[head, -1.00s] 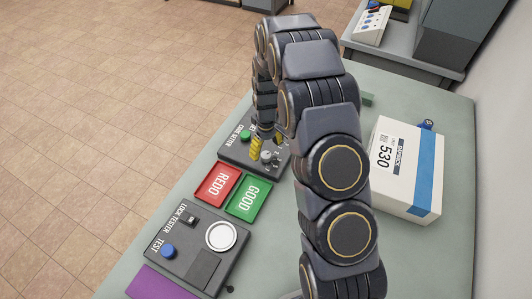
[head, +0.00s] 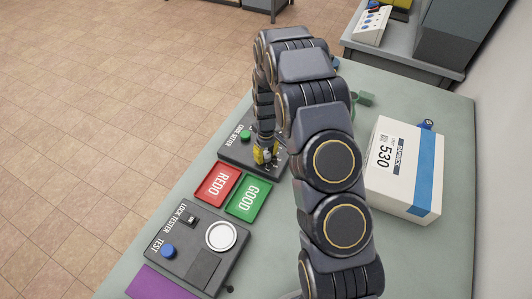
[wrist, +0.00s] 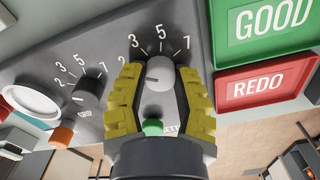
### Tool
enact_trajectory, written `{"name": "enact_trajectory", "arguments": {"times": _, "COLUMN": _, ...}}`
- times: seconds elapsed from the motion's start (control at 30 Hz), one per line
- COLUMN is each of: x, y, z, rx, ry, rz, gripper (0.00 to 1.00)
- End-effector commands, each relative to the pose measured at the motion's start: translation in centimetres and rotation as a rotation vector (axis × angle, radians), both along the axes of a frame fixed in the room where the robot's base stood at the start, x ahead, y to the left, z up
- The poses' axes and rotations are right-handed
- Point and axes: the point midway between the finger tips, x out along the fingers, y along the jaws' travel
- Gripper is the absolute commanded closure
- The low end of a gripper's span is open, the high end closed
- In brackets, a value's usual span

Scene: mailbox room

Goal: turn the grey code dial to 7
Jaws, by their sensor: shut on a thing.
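The grey code dial (wrist: 161,74) sits on the dark code setter panel (head: 236,151), below the printed numbers 3, 5 and 7. A short light mark on the dial points left in the wrist view, away from the 7 at upper right. My gripper (wrist: 160,78) has its two yellow fingers on either side of the dial, shut on it. In the head view my gripper (head: 266,155) stands over the panel and mostly hides the dial.
A dark dial (wrist: 89,92), an orange button (wrist: 62,136) and a green button (wrist: 152,127) are close by. The red REDO tray (head: 218,183) and green GOOD tray (head: 249,198) lie beside the panel. A lock tester (head: 194,249) and white box (head: 405,170) stand farther off.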

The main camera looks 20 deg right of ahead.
Motion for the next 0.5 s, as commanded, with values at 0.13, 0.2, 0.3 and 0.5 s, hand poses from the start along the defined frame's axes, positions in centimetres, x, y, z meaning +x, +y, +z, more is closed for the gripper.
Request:
{"name": "enact_trajectory", "arguments": {"times": 0.13, "x": -0.01, "y": 0.0, "z": -0.08, "rx": 0.0, "ry": 0.0, "rz": -0.058, "gripper": 1.0}}
{"name": "enact_trajectory", "arguments": {"times": 0.2, "x": -0.01, "y": -0.01, "z": -0.09, "rx": 0.0, "ry": 0.0, "rz": -0.101, "gripper": 1.0}}
{"name": "enact_trajectory", "arguments": {"times": 0.3, "x": -0.01, "y": -0.03, "z": -0.1, "rx": 0.0, "ry": 0.0, "rz": -0.176, "gripper": 1.0}}
{"name": "enact_trajectory", "arguments": {"times": 0.5, "x": -0.02, "y": -0.02, "z": -0.11, "rx": 0.0, "ry": 0.0, "rz": -0.36, "gripper": 1.0}}
